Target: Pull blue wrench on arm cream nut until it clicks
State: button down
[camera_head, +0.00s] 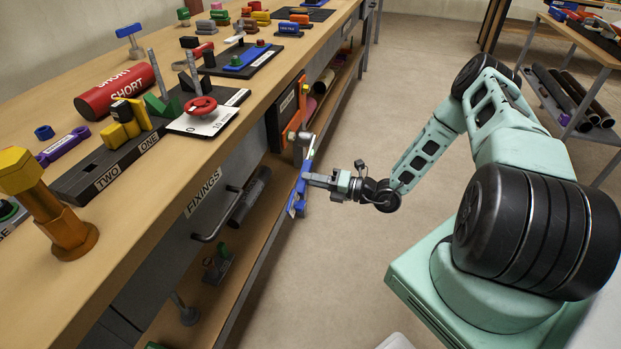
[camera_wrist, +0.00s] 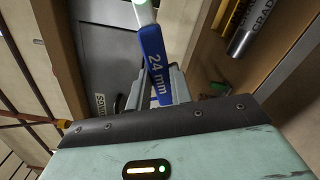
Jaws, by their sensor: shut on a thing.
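The blue wrench (camera_head: 300,184) stands on end at the front of the bench, its upper end by a grey fitting (camera_head: 301,143) on an orange-edged panel. In the wrist view the blue wrench (camera_wrist: 153,62) shows the marking "24 mm", with a pale greenish glow at its far end. My gripper (camera_head: 310,180) is shut on the wrench's blue handle; in the wrist view the fingers (camera_wrist: 160,90) close around it. The cream nut cannot be made out clearly; the wrench's head hides that spot.
The bench top (camera_head: 150,215) holds a red "SHORT" cylinder (camera_head: 115,91), a red handwheel (camera_head: 200,105) and a yellow bolt (camera_head: 60,220). The floor (camera_head: 370,110) behind my arm is clear. A side table with pipes (camera_head: 575,95) stands at right.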

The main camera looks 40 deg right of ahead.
jog(key=shift+d, duration=0.1)
jog(key=v, duration=0.3)
dwell(0.5)
jog(key=shift+r+p, duration=0.15)
jog(key=shift+p, duration=0.2)
